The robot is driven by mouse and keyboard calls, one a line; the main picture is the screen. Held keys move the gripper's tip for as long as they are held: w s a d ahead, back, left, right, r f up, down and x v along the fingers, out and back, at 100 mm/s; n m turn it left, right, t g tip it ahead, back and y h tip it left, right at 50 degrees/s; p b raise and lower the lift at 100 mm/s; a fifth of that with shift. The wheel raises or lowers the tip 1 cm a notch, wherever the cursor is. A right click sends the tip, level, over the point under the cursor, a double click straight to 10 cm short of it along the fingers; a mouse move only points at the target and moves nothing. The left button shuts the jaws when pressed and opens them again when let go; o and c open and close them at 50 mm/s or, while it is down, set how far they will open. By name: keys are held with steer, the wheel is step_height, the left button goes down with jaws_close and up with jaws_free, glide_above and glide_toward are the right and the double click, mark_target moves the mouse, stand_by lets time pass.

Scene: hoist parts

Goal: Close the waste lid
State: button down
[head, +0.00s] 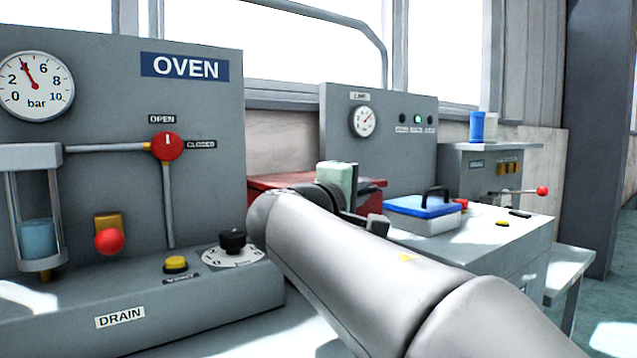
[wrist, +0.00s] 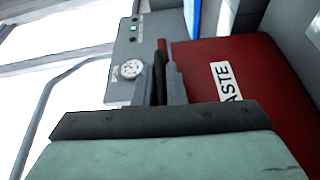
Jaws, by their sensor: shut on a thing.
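The red waste lid (wrist: 215,65), with a white label reading "ASTE" in view, fills the right of the wrist view. In the head view, red parts of the waste bin (head: 278,182) show behind my arm, and much of it is hidden. My gripper (wrist: 166,75) is at the lid's left edge in the wrist view, its fingers close together and shut on the edge. The exact grip is partly hidden by the pale green hand body. I cannot tell the lid's angle from these views.
A blue-lidded box (head: 424,207) with a black handle stands just right of my gripper. The oven panel (head: 105,95) is at left, with a dial knob (head: 232,243) close to my arm. A grey gauge panel (head: 385,150) rises behind.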

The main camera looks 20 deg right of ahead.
steer(key=shift+f, duration=0.75)
steer(key=c, duration=1.5)
jaws_free()
steer(key=shift+r, duration=0.25)
